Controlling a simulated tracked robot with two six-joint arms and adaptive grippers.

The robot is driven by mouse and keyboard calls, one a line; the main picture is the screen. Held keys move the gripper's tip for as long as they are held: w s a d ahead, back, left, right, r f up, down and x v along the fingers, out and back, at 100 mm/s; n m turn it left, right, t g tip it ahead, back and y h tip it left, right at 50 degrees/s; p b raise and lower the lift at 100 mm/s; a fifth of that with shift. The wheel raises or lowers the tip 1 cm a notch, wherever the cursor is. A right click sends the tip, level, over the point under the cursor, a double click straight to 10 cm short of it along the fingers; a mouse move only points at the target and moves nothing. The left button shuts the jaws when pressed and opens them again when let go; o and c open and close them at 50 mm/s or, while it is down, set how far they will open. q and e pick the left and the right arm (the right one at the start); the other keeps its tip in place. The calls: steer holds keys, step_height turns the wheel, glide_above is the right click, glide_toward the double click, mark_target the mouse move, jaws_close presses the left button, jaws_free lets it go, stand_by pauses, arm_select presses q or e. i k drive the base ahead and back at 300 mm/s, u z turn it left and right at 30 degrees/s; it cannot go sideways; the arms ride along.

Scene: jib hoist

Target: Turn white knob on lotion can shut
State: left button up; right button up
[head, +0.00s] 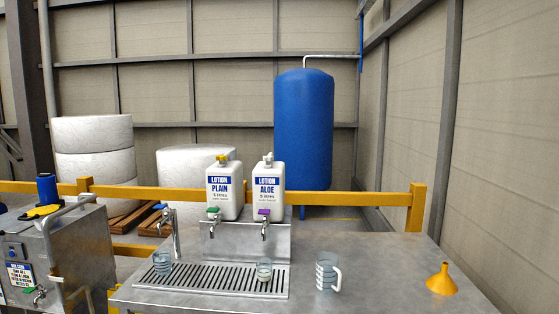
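Two white lotion cans stand side by side on a metal stand behind the drip tray. The right can, labelled LOTION ALOE (268,190), has a small white knob (267,158) on its top. The left can, labelled LOTION PLAIN (223,192), has a yellow knob (221,159) on its top. Below the cans, the ALOE tap has a purple handle (263,212) and the PLAIN tap has a green handle (213,211). Whether the white knob is open or shut is too small to tell. Neither of my grippers is in view.
A clear cup (264,272) with pale contents stands on the drip tray (200,289) below the ALOE tap. Another cup (162,264) stands at the tray's left. A clear mug (326,273) and orange funnel (441,280) stand on the bench (385,260). A yellow rail (370,199) runs behind.

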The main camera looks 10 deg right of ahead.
mark_target(268, 160)
steer(key=z, duration=0.1)
steer(key=i, duration=1)
steer(key=u, duration=0.1)
